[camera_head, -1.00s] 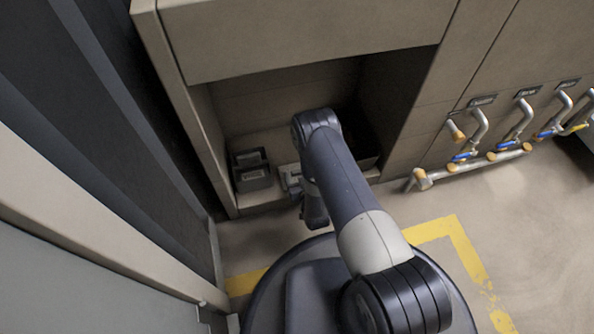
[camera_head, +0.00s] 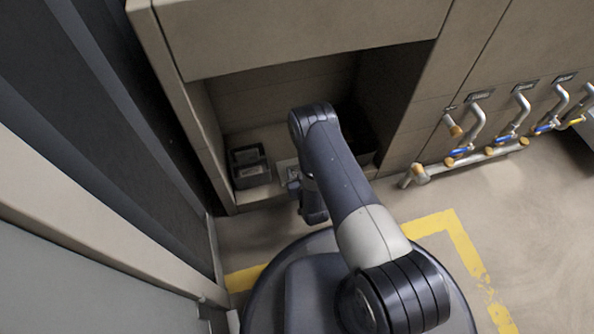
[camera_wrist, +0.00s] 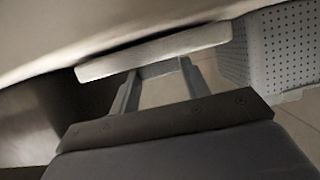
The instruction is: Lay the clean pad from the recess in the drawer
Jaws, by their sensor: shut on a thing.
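A flat, pale pad (camera_wrist: 150,52) lies across the fingertips of my gripper (camera_wrist: 158,72) in the wrist view. The gripper is shut on it, and the pad is slightly tilted in that picture. In the head view my arm reaches into the low recess (camera_head: 285,85) of the beige cabinet and hides most of my gripper. A small pale patch shows beside the arm there; I cannot tell whether it is the pad. I cannot make out a drawer for certain.
A dark grey divided box (camera_head: 249,169) stands at the recess's left. A darker box (camera_head: 362,140) is partly hidden behind my arm at its right. Pipes with valves (camera_head: 487,150) stand right of the cabinet.

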